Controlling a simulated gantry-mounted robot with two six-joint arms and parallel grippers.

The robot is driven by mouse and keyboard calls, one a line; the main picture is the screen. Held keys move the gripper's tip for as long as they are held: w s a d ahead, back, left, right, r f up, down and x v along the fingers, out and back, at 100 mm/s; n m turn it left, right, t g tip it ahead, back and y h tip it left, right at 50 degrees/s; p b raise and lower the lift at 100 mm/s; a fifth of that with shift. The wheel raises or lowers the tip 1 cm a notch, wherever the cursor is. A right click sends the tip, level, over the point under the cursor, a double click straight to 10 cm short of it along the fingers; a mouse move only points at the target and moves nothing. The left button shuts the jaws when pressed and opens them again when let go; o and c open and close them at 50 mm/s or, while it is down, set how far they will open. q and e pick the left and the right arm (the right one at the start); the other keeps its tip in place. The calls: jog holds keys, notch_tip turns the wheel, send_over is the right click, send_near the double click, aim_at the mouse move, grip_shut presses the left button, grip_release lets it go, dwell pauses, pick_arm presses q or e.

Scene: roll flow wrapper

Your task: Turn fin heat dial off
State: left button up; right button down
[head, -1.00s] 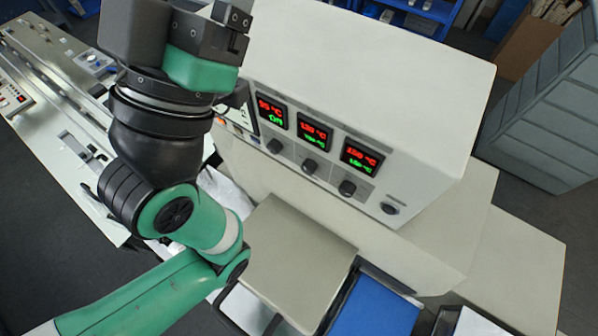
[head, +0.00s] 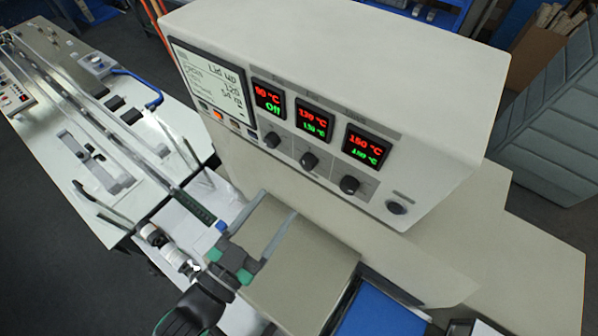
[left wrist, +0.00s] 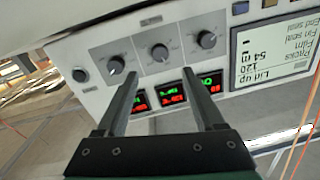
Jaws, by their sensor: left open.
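The control panel holds three dark heat dials under red-and-green displays. The left dial (head: 272,140) sits under a display (head: 268,98) that reads 80 °C in red and Off in green. The middle dial (head: 309,160) and right dial (head: 349,185) sit under displays with numbers in both rows. Dial labels are too small to read. My left gripper (head: 265,216) is open and empty, below and in front of the panel. In the left wrist view the panel appears upside down; the open fingers (left wrist: 160,72) point toward it, with the left dial (left wrist: 207,39) at the right.
A larger screen (head: 212,82) stands left of the displays. A separate dark knob (head: 397,207) is at the panel's lower right. A beige cover (head: 300,275) and a blue surface (head: 380,308) lie below the panel. A conveyor (head: 110,120) runs along the left.

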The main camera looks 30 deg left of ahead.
aim_at(305, 167)
pick_arm(q)
jog(key=w, duration=0.6)
jog(key=w+d+p, duration=0.1)
jog(key=w, duration=0.3)
jog(key=shift+s, duration=0.1)
grip_shut()
